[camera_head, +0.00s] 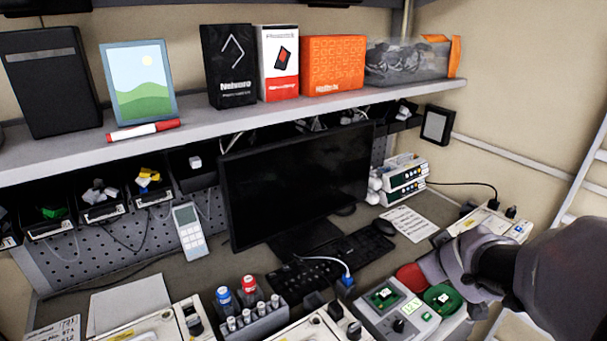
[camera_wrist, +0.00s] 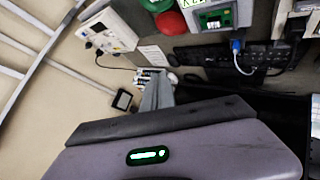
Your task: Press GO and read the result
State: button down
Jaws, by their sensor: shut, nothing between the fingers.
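A light grey test device (camera_head: 372,317) stands at the front of the bench, with a small green-lit screen (camera_head: 414,309) whose digits are too small to read surely, and a black knob. A green round button (camera_head: 443,298) and a red round button (camera_head: 410,276) are at its right side. I cannot read a GO label. My gripper (camera_head: 432,268) is shut and empty, just above and beside these buttons.
A rack of capped vials (camera_head: 255,318) stands left of the device. A monitor (camera_head: 295,185), keyboard (camera_head: 325,270) and mouse lie behind. A white boxed unit (camera_head: 490,222) is behind my arm.

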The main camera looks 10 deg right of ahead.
jog(key=w+d+f+n+y+p, duration=0.2)
jog(key=d+f+n, duration=0.2)
jog(key=n+y, duration=0.3)
jog(key=n, duration=0.1)
send_over(429, 321)
notch_tip(429, 321, down, 6)
jog(key=shift+f+t+p, duration=0.2)
jog(key=shift+t+p, duration=0.1)
jog(key=shift+p, duration=0.1)
notch_tip(429, 321, down, 8)
jog(key=b, duration=0.8)
jog(key=shift+r+b, duration=0.2)
jog(key=shift+b, duration=0.1)
jog(key=shift+f, duration=0.55)
jog(key=shift+f+b, duration=0.1)
jog(key=shift+b, duration=0.2)
jog(key=shift+f, duration=0.3)
